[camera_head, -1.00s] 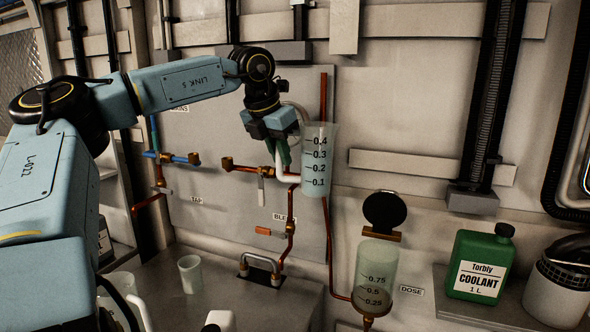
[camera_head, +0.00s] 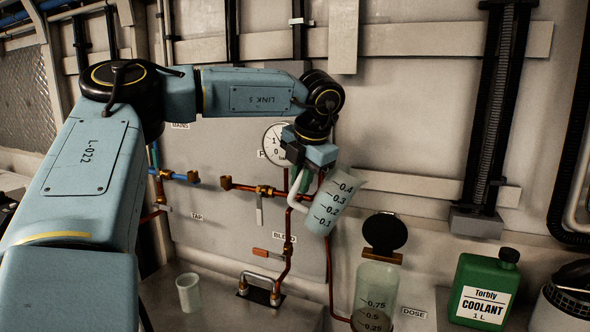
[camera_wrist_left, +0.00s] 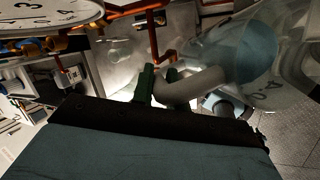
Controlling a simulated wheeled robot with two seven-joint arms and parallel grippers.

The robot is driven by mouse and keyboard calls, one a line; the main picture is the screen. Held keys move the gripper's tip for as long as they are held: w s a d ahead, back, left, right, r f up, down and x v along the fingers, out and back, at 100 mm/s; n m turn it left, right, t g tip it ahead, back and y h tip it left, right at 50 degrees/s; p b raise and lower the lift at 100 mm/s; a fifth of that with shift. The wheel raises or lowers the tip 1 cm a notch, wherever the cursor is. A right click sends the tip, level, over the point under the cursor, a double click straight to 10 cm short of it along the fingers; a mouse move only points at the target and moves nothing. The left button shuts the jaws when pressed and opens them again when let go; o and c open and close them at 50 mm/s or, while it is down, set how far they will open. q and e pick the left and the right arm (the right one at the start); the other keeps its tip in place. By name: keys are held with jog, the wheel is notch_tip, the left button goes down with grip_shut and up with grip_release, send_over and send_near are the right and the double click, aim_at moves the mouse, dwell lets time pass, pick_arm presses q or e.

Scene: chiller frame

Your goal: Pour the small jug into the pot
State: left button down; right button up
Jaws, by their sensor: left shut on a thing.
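The small jug (camera_head: 329,203) is translucent with marks from 0.1 to 0.4. My left gripper (camera_head: 303,179) is shut on its pale handle and holds it in the air, tilted with its mouth leaning right. Its clear wall and grey handle (camera_wrist_left: 192,86) fill the right of the left wrist view, by the green fingers. I cannot tell how much liquid it holds. The pot (camera_head: 377,287) is a clear cylinder with 0.5 and 0.75 marks and darker contents low down. Its round black lid (camera_head: 385,233) stands raised behind the top. The jug is above and left of the pot, apart from it. My right gripper is out of view.
A green coolant can (camera_head: 484,289) stands right of the pot. Copper pipes with a valve (camera_head: 264,191) and a round gauge (camera_head: 277,144) are on the wall behind the jug. A white cup (camera_head: 189,293) and a metal handle (camera_head: 260,285) are at lower left.

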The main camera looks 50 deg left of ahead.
pick_arm(q)
jog(key=shift+w+d, duration=0.1)
jog(key=shift+w, duration=0.25)
jog(key=shift+f, duration=0.1)
jog(key=shift+s, duration=0.55)
jog(key=shift+w, duration=0.3)
jog(key=shift+s, duration=0.1)
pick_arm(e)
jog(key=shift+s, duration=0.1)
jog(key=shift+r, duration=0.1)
